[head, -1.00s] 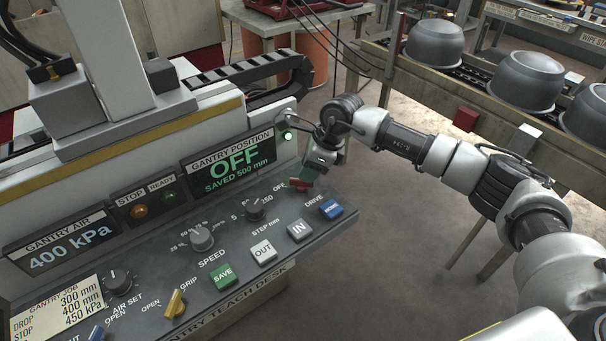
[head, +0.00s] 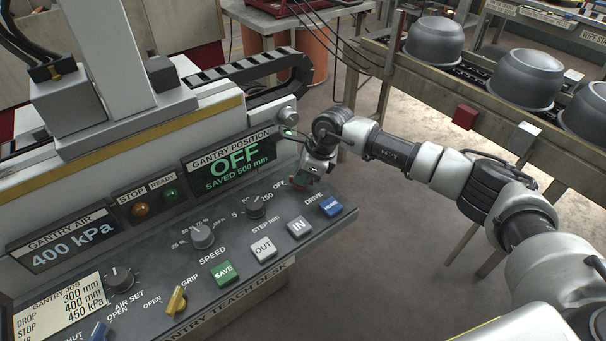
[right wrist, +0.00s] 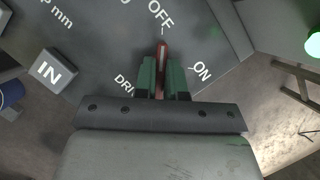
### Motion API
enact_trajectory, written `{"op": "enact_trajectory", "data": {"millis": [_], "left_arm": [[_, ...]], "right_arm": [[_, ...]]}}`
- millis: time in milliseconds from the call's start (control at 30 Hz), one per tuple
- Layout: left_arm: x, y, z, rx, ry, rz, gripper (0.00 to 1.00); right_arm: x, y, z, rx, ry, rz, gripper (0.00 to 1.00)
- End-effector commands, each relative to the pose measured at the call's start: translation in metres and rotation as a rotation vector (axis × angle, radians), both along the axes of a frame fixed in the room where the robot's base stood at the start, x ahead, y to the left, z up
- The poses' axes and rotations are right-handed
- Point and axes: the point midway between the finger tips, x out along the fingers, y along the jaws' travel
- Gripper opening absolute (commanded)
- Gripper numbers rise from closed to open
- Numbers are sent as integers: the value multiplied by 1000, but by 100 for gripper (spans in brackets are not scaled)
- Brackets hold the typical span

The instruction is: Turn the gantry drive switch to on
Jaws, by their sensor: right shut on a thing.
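The gantry drive switch has a red lever, seen in the right wrist view (right wrist: 162,52). The lever points toward the OFF label (right wrist: 160,14), and the ON label (right wrist: 202,71) is to its right. My right gripper (right wrist: 161,78) has green fingers, one on each side of the lever, shut on it. In the head view my right gripper (head: 304,183) is at the desk's far right corner and hides the switch. The gantry position display (head: 230,157) reads OFF, saved 500 mm. My left gripper is not in view.
The teach desk (head: 335,225) also carries a blue HOME button (head: 331,206), an IN button (head: 299,227), an OUT button (head: 263,248), a step knob (head: 256,205) and a speed knob (head: 203,236). Right of the desk is open floor, then a conveyor with grey pots (head: 434,40).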

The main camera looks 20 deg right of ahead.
Motion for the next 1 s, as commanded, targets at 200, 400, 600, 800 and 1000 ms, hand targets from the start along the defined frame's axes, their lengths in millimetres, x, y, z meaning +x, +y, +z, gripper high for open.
{"op": "enact_trajectory", "data": {"millis": [200, 400, 600, 800, 1000], "left_arm": [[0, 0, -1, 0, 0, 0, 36], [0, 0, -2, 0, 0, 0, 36], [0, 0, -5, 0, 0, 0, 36], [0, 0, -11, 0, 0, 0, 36], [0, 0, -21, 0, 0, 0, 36]], "right_arm": [[-1, 0, -2, -2, 3, -24, 0], [-2, 1, -3, -2, 3, -116, 0], [-3, 2, -4, -1, 4, -275, 0], [-4, 2, -6, -2, 5, -463, 0], [-4, 3, -7, -1, 4, -654, 0]]}}
